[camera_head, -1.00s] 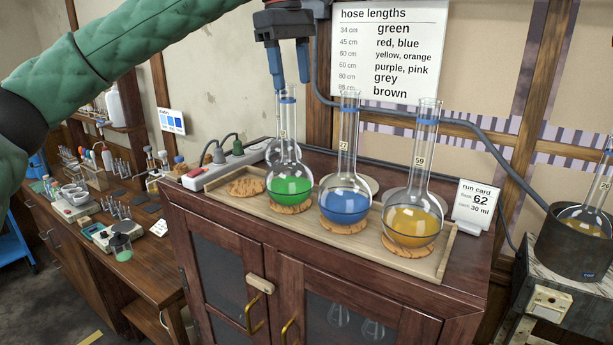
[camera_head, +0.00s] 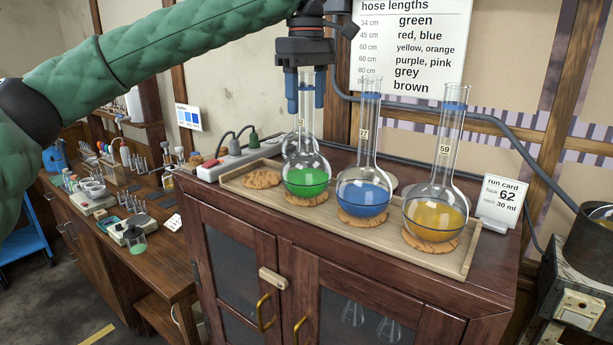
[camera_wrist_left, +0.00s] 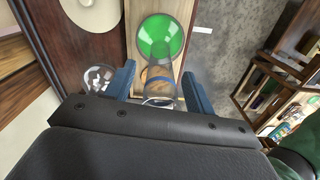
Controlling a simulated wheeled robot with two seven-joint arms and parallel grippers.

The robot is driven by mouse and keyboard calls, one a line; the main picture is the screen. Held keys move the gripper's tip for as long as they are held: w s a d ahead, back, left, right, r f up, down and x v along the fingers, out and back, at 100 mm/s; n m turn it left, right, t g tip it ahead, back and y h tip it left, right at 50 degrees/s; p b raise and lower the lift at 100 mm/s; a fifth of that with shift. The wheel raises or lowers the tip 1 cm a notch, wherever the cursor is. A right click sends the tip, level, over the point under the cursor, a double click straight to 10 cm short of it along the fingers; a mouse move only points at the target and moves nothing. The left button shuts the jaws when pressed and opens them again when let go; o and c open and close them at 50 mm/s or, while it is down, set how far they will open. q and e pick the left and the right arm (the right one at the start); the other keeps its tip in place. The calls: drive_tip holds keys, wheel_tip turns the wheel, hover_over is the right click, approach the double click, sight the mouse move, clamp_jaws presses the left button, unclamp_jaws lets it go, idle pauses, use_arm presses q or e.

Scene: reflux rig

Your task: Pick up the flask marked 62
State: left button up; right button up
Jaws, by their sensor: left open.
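The flask with green liquid (camera_head: 306,180) stands on a cork ring in the wooden tray (camera_head: 456,262); its neck tag is too small and partly covered to read. My left gripper (camera_head: 306,98) is open, pointing down, with one blue finger on each side of that flask's upper neck. In the left wrist view, the green flask (camera_wrist_left: 160,38) shows between the open fingers (camera_wrist_left: 158,85). The blue-liquid flask (camera_head: 363,195) is tagged 27, and the yellow-liquid flask (camera_head: 435,214) is tagged 59. My right gripper is not in view.
An empty cork ring (camera_head: 262,179) lies at the tray's left end. The run card (camera_head: 500,204) reads flask 62, 30 ml. A power strip (camera_head: 240,156) lies behind the tray. A dark pot (camera_head: 592,238) stands at right.

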use_arm(q)
drive_tip(key=shift+f, duration=0.25)
drive_tip(key=shift+c, duration=0.2)
clamp_jaws()
drive_tip(key=shift+r, duration=0.25)
